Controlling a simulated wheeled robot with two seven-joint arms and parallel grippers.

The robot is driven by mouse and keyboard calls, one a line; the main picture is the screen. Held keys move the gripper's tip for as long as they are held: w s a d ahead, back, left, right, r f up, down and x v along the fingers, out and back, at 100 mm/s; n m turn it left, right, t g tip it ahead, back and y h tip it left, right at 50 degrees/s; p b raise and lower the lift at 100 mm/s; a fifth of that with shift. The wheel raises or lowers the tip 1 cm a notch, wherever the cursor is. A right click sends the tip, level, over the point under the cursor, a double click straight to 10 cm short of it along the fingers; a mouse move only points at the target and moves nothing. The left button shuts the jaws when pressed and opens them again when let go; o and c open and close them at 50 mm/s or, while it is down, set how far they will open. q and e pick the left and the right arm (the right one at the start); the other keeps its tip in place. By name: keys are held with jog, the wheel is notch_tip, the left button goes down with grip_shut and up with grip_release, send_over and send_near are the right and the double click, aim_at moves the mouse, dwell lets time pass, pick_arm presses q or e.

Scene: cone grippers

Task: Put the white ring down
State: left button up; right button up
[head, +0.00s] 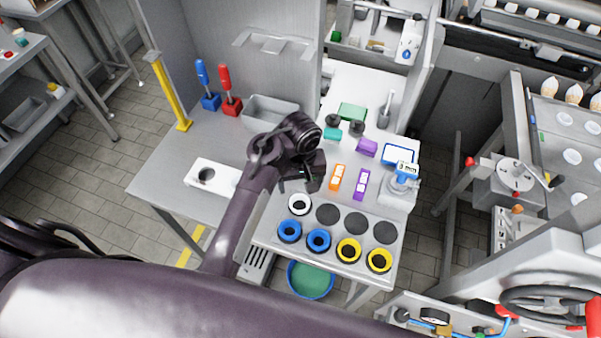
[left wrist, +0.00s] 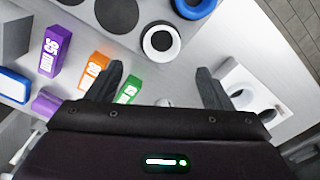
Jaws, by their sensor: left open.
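The white ring (head: 299,204) lies flat at the left end of a row of dark round spots on the table. It also shows in the left wrist view (left wrist: 147,42), just beyond my fingertips and apart from them. My left gripper (head: 300,184) hangs above the table, a little behind the ring in the head view. In the left wrist view its two fingers (left wrist: 160,75) are spread wide with nothing between them. My right gripper is not in view.
Two blue rings (head: 289,232) and two yellow rings (head: 349,250) sit in the front row. Dark spots (head: 356,223) right of the white ring are empty. Orange (head: 337,177) and purple (head: 361,185) blocks stand behind. A white plate with a hole (head: 213,177) lies left.

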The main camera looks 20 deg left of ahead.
pick_arm(q)
jog(key=shift+r, duration=2.15)
